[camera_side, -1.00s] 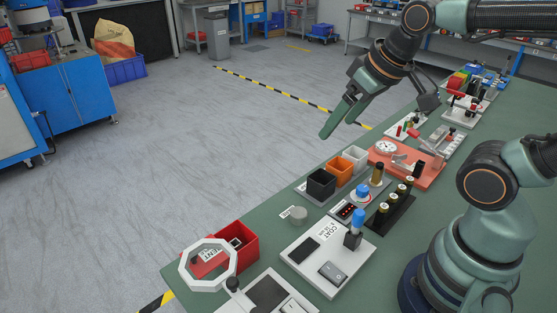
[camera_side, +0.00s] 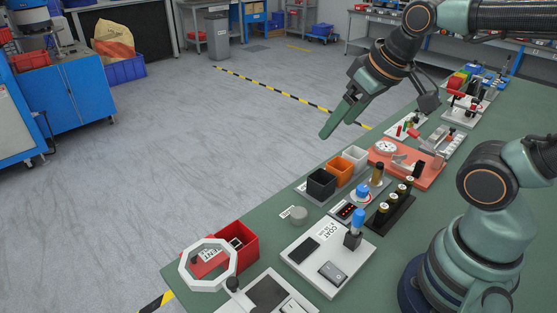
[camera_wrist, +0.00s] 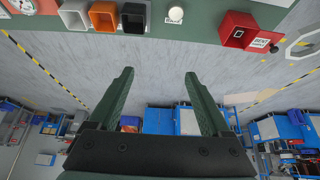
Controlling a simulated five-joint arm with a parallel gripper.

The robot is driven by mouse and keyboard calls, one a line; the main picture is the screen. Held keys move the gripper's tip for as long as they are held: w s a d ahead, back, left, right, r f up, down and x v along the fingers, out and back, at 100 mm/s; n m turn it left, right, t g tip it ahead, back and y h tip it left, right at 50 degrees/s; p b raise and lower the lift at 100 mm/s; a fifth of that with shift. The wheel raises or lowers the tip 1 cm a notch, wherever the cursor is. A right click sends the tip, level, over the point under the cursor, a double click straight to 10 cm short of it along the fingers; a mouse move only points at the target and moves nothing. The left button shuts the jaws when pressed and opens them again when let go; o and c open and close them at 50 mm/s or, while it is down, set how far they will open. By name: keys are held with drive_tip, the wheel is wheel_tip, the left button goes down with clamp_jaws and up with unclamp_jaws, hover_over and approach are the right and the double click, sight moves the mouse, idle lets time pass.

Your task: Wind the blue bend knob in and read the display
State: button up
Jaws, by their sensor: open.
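A round blue knob (camera_side: 362,192) sits on a small grey panel in the middle of the bench, in the side view. Beside it is a dark display (camera_side: 346,211) with small red marks, too small to read. The knob and its display do not show in the wrist view. My gripper (camera_side: 338,127) is open and empty, high above and beyond the far bench edge, well apart from the knob. In the wrist view my gripper (camera_wrist: 159,74) shows two green fingers spread wide with only floor between them.
Black (camera_side: 321,183), orange (camera_side: 341,170) and white bins stand behind the panel. A rack of dark cylinders (camera_side: 390,207) stands close to its right. A COAT box (camera_side: 315,270) with a blue-topped post (camera_side: 357,228) is nearer. A red box (camera_side: 243,257) stands left.

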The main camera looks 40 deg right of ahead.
drive_tip(key=shift+w+d+f+n, duration=0.1)
drive_tip(key=shift+d+f+n, duration=0.15)
drive_tip(key=shift+d+n, duration=0.15)
drive_tip(key=n+g, duration=0.6)
drive_tip(key=n, duration=1)
approach(363, 188)
wheel_tip(363, 188, down, 9)
drive_tip(key=shift+a+r, duration=0.1)
drive_tip(key=shift+r, duration=0.1)
clamp_jaws()
